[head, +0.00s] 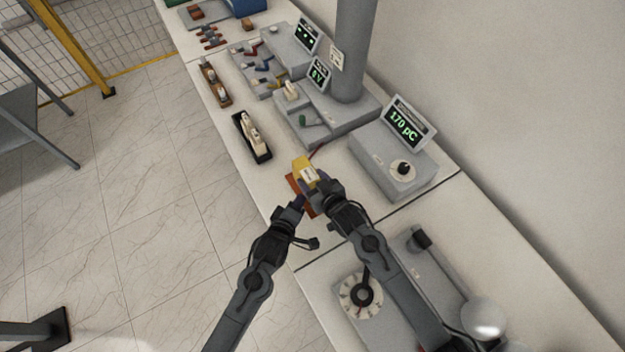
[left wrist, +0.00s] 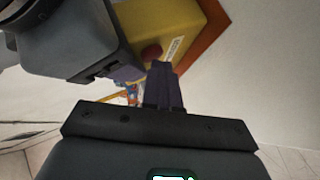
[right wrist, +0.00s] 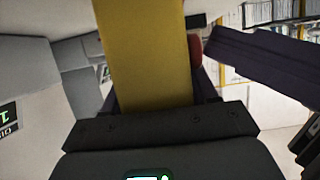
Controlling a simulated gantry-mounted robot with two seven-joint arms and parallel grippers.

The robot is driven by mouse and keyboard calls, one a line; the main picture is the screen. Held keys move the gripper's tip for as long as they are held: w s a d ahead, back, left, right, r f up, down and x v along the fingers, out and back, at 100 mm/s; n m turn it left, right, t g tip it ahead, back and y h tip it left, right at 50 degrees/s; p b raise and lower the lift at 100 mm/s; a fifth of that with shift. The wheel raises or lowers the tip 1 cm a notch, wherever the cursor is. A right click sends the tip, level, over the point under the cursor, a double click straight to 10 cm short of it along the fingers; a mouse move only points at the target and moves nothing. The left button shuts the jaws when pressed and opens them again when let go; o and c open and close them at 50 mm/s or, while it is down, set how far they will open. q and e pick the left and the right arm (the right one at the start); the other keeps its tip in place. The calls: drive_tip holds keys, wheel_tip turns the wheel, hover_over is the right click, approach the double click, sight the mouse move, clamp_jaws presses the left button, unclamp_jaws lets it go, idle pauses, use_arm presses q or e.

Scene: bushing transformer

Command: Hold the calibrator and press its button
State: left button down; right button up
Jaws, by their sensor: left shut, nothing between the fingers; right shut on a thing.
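The calibrator is a yellow box (head: 302,164) with a white label, held near the front edge of the bench. My right gripper (head: 318,184) is shut on it, and its yellow body (right wrist: 148,60) fills the middle of the right wrist view. A red button (left wrist: 152,52) shows on its side, and its edge shows in the right wrist view (right wrist: 195,50). My left gripper (head: 299,201) is shut and empty, its fingertips (left wrist: 162,66) right beside the button. Its dark fingers also show in the right wrist view (right wrist: 262,62). I cannot tell whether they touch the button.
An orange-red pad (head: 292,184) lies under the calibrator. A grey meter reading 170 pC (head: 393,165) stands to the right. A black tray (head: 252,137) with cream parts is at the front edge. A grey unit with a dial (head: 360,297) is close to my right arm.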

drive_tip(key=shift+s+a, duration=0.1)
drive_tip(key=shift+a, duration=0.05)
idle(0.4)
use_arm(q)
drive_tip(key=shift+s+a, duration=0.15)
drive_tip(key=shift+s, duration=0.05)
drive_tip(key=shift+s+a, duration=0.5)
drive_tip(key=shift+a, duration=0.4)
drive_tip(key=shift+s+a, duration=0.45)
drive_tip(key=shift+a, duration=0.45)
drive_tip(key=shift+s+a, duration=0.5)
drive_tip(key=shift+a, duration=0.4)
use_arm(e)
drive_tip(key=o, duration=1.4)
